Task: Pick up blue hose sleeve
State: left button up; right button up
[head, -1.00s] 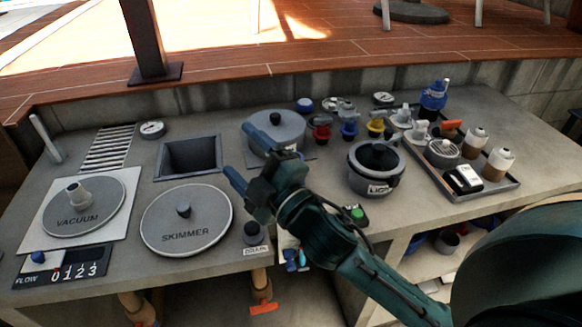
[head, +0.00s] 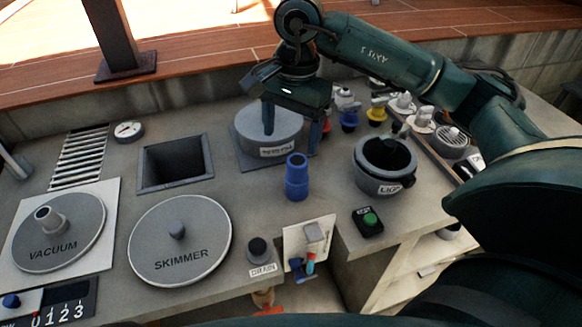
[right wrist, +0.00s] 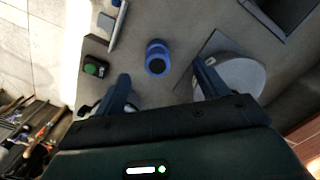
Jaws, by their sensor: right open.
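The blue hose sleeve (head: 297,177) stands upright on the grey counter, in front of a lidded grey round pot (head: 248,140) and left of a grey pot with a dark opening (head: 384,164). My right gripper (head: 292,132) points down above and behind the sleeve, its fingers apart and empty. In the right wrist view, the sleeve (right wrist: 157,57) lies beyond the fingertips, in line with the gap between them (right wrist: 163,80). Nothing is between the fingers. My left gripper is not in view.
The skimmer lid (head: 180,240), the vacuum lid (head: 60,232) and a square opening (head: 175,162) lie to the left. A green button box (head: 368,221) is at the front right. A white plate with small tools (head: 308,248) is at the front edge.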

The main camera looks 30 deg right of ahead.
aim_at(298, 160)
jog(key=shift+w+d+f+h, duration=0.1)
jog(key=shift+d+f+h, duration=0.1)
jog(key=shift+d, duration=0.25)
jog(key=shift+d+f+h, duration=0.1)
jog(key=shift+d+h, duration=0.1)
jog(key=shift+d, duration=0.25)
notch_tip(298, 160, down, 6)
jog(key=shift+r+p, duration=0.1)
jog(key=shift+p, duration=0.35)
jog(key=shift+a+f+p, duration=0.15)
jog(key=shift+f+p, duration=0.6)
jog(key=shift+f, duration=2.35)
jog(key=shift+c, duration=0.2)
jog(key=c, duration=1)
notch_tip(298, 160, up, 10)
jog(key=shift+r+b, duration=0.1)
jog(key=shift+b, duration=0.7)
